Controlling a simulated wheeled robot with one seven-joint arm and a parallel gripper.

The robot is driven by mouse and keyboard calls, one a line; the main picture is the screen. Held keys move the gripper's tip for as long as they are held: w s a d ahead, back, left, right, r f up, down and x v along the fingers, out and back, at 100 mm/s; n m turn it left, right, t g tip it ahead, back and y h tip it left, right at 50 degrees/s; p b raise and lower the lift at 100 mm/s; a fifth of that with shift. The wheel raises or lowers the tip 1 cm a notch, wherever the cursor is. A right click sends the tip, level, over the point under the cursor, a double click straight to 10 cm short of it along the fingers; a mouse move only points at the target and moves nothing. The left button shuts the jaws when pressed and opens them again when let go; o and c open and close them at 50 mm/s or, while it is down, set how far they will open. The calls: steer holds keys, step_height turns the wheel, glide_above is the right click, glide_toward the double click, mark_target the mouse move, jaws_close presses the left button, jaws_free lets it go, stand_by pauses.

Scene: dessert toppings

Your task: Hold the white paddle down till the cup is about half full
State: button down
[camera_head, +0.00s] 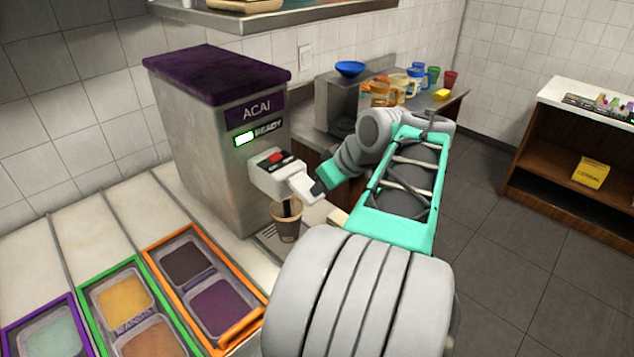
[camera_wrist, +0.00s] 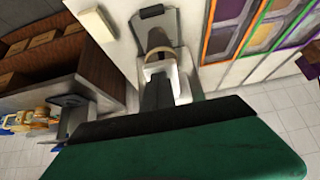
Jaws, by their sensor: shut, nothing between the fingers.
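The acai machine (camera_head: 215,150) stands on the counter with a purple top and a lit green light beside the word READY. Its white paddle (camera_head: 303,187) juts from the white dispensing head (camera_head: 270,175). My gripper (camera_head: 318,188) is shut with nothing between the fingers, and its dark tips are at the paddle's outer end, seemingly touching it. A brown cup (camera_head: 287,231) stands upright under the head. A dark stream shows between the head and the cup; the fill level cannot be told. In the wrist view my gripper (camera_wrist: 157,92) points toward a pale, curved rim.
Topping tubs in an orange-framed tray (camera_head: 165,240) and a green-framed tray (camera_head: 90,295) sit at front left. Colored cups and pitchers (camera_head: 400,85) and a blue bowl (camera_head: 350,68) stand behind my arm. A wooden shelf (camera_head: 570,150) is at right, past open floor.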

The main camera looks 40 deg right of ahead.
steer(key=shift+f+b, duration=0.5)
steer(key=shift+f, duration=0.15)
steer(key=shift+s+f, duration=0.1)
steer(key=p+v, duration=0.4)
steer(key=v, duration=1)
steer(key=shift+s, duration=0.15)
